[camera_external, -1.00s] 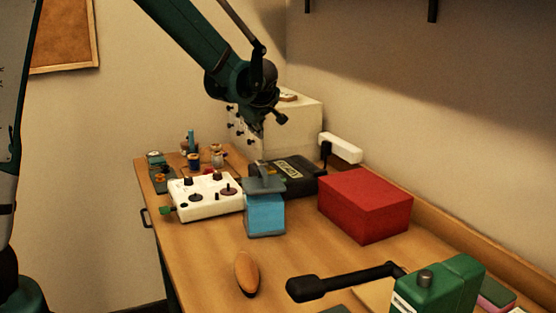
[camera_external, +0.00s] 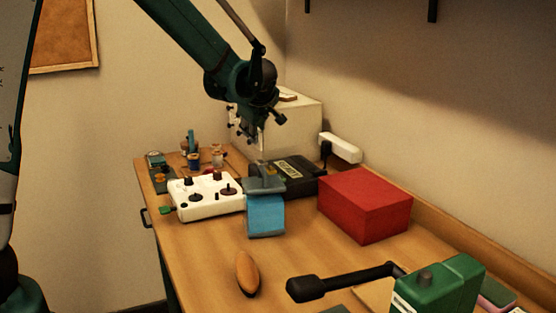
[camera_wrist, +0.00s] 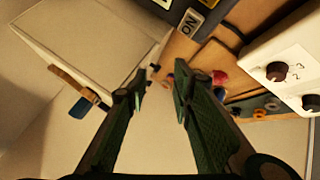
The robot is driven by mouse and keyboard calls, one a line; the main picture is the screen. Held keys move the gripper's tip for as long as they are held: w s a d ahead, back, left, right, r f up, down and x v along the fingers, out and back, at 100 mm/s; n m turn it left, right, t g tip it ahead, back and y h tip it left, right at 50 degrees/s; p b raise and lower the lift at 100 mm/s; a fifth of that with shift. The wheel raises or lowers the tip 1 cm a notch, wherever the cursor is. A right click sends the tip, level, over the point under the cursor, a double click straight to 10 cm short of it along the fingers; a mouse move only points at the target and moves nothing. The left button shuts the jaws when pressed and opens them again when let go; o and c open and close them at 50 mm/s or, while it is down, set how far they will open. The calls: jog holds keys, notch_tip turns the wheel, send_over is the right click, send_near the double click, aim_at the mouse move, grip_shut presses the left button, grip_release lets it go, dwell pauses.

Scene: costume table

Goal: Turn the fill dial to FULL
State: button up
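A white control box (camera_external: 207,196) with several dark knobs and a green piece at its left end sits toward the far left of the table. Part of it shows at the right edge of the wrist view (camera_wrist: 286,56), with dark knobs by the numerals 2 and 3. I cannot read a fill or FULL label, so I cannot tell which knob is the fill dial. My gripper (camera_external: 260,138) hangs above and behind the box, in front of the pale cabinet. In the wrist view my gripper (camera_wrist: 160,92) has its fingers apart with nothing between them.
The pale cabinet (camera_external: 292,127), red box (camera_external: 366,205) and green press (camera_external: 440,287) are nearby. The left front tabletop is mostly clear.

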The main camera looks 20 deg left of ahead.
jog(key=shift+o, duration=0.6)
jog(key=shift+s+a+f+m, duration=0.1)
jog(key=shift+s+a+m, duration=0.15)
jog(key=shift+a+m, duration=0.25)
jog(key=m+g+h+p, duration=0.4)
jog(key=m+g+p, duration=0.45)
jog(key=m, duration=1.35)
send_over(188, 178)
jog(key=shift+w+f, duration=0.15)
jog(key=shift+f, duration=0.75)
jog(key=shift+f, duration=0.1)
jog(key=shift+f, duration=3.8)
